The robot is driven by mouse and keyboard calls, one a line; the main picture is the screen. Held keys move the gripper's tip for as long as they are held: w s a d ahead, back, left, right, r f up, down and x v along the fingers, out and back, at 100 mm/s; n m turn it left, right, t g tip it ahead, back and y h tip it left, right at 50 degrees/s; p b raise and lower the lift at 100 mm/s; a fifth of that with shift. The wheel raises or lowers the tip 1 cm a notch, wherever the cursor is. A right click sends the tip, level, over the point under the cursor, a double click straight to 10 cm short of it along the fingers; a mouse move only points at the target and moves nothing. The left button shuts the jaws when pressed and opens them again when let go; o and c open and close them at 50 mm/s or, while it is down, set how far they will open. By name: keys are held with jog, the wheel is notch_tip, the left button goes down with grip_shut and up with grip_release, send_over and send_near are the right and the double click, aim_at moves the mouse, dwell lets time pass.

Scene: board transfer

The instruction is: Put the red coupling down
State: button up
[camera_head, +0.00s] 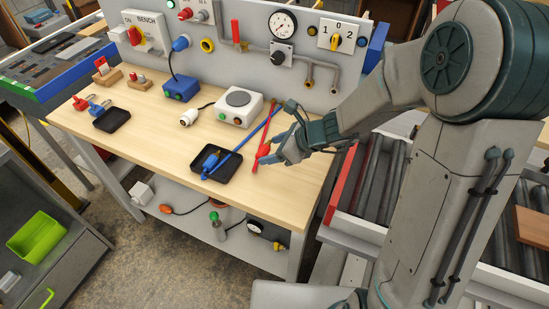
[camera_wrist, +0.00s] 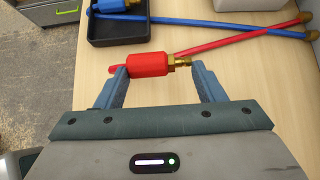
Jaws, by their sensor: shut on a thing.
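In the wrist view, my gripper's fingertips (camera_wrist: 160,75) stand at either end of the red coupling (camera_wrist: 150,65), one by the red tip and one by the brass end. I cannot tell whether the coupling touches the bench or is just above it. The red hose (camera_wrist: 240,40) runs away to the upper right.
The black tray (camera_head: 229,176) with a blue coupling (camera_head: 211,161) and blue hose lies just left of my gripper. A white box with a round plate (camera_head: 239,107) stands behind. Wooden bench top (camera_head: 150,135) is free to the left. A roller conveyor (camera_head: 374,180) is at the right.

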aim_at(273, 166)
jog(key=shift+a+f+b, duration=0.1)
jog(key=shift+f+b, duration=0.35)
jog(key=shift+f, duration=1.6)
jog(key=shift+f, duration=0.2)
jog(key=o, duration=1.1)
jog(key=shift+d+r, duration=0.25)
jog(key=shift+r, duration=0.25)
jog(key=p+v, duration=0.2)
jog(key=v, duration=0.9)
jog(key=shift+s+d, duration=0.15)
